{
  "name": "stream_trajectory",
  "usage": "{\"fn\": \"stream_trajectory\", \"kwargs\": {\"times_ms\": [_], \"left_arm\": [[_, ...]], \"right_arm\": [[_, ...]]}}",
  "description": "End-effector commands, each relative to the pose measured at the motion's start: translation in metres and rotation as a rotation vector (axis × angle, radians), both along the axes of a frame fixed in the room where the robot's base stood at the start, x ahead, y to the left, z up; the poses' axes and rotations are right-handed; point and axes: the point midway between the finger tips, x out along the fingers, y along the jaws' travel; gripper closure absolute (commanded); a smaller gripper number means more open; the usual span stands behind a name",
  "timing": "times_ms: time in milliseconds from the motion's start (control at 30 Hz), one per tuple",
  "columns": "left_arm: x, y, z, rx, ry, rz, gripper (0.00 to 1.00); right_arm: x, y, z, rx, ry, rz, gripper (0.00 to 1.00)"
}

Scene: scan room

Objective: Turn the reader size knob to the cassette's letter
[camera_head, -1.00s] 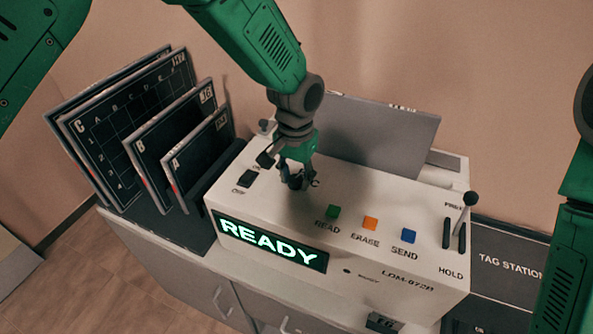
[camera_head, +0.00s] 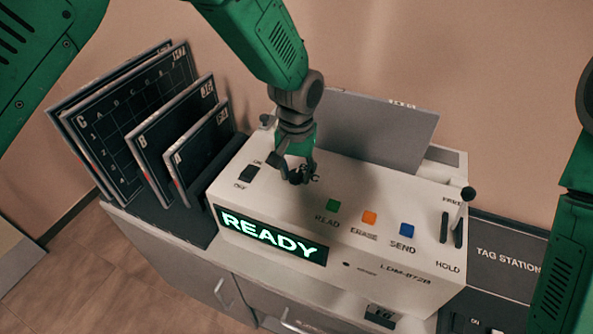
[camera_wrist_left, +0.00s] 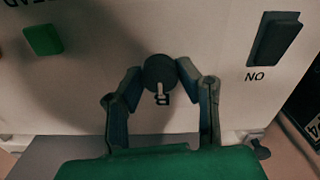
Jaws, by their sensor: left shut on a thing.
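The reader (camera_head: 330,215) is a white box with a lit READY display (camera_head: 268,237). My left gripper (camera_head: 298,176) points down at its top, and its fingers are shut on the dark round size knob (camera_wrist_left: 160,72). In the left wrist view the fingertips (camera_wrist_left: 160,75) touch the knob's two sides. The knob's white pointer mark is toward the letter B, which appears upside down there. In the head view a C shows just right of the gripper; A is not visible. A grey cassette (camera_head: 375,135) stands upright at the reader's back, with no readable letter. My right gripper is out of view.
A rack on the left holds several dark cassettes lettered A (camera_head: 205,155), B (camera_head: 172,135) and C (camera_head: 115,120). Green (camera_head: 333,205), orange (camera_head: 370,217) and blue (camera_head: 407,230) buttons lie right of the knob. A lever (camera_head: 462,210) stands at the reader's right end.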

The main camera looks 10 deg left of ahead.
Motion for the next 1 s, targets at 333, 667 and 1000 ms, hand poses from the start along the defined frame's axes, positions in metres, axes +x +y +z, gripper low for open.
{"fn": "stream_trajectory", "kwargs": {"times_ms": [333,667,1000], "left_arm": [[-0.001,0.0,-0.001,-0.001,0.001,-0.001,0.5],[0.001,-0.001,0.039,-0.001,-0.004,0.0,0.5],[0.001,-0.002,0.103,0.0,0.0,-0.001,0.5]], "right_arm": [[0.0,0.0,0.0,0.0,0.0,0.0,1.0],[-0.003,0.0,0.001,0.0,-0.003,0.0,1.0],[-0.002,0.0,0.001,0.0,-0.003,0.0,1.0]]}}
